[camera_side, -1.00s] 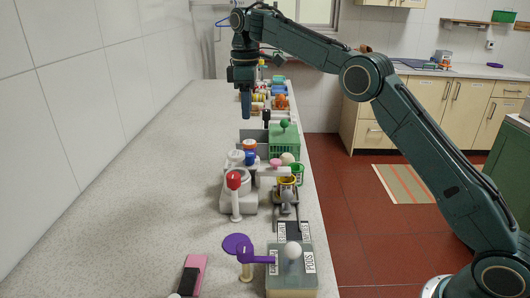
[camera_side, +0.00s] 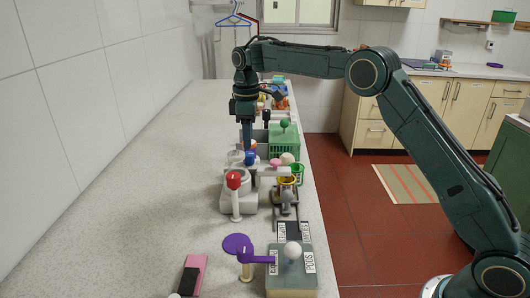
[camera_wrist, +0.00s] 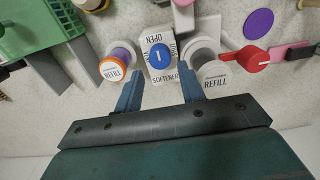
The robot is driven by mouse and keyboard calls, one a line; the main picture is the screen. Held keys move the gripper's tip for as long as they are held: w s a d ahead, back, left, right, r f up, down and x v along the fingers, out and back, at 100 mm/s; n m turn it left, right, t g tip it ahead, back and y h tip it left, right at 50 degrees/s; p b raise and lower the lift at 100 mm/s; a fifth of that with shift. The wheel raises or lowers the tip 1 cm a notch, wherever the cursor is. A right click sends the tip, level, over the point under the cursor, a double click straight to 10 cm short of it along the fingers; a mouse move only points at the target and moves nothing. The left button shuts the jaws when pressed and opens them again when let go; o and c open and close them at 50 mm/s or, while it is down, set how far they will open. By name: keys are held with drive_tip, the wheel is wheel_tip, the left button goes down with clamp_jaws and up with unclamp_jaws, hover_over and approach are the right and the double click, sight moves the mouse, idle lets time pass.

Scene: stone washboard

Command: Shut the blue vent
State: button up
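The blue vent is a round blue cap (camera_wrist: 160,55) with a white mark, set in a white block (camera_wrist: 158,76) lettered OPEN and SOFTENER in the wrist view. In the side view the blue cap (camera_side: 250,158) sits just below my fingers. My gripper (camera_wrist: 159,80) is open, its two blue fingers apart with nothing between the tips. The fingers point toward the block from either side of the blue cap. In the side view my gripper (camera_side: 247,146) is low over the white unit; I cannot tell whether it touches anything.
A red lever (camera_wrist: 250,57) lies farther right. A green crate (camera_side: 285,142) stands behind. The left counter (camera_side: 130,185) is clear.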

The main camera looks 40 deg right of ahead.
sight(248, 154)
drive_tip(key=shift+f, duration=2.7)
drive_tip(key=c, duration=0.7)
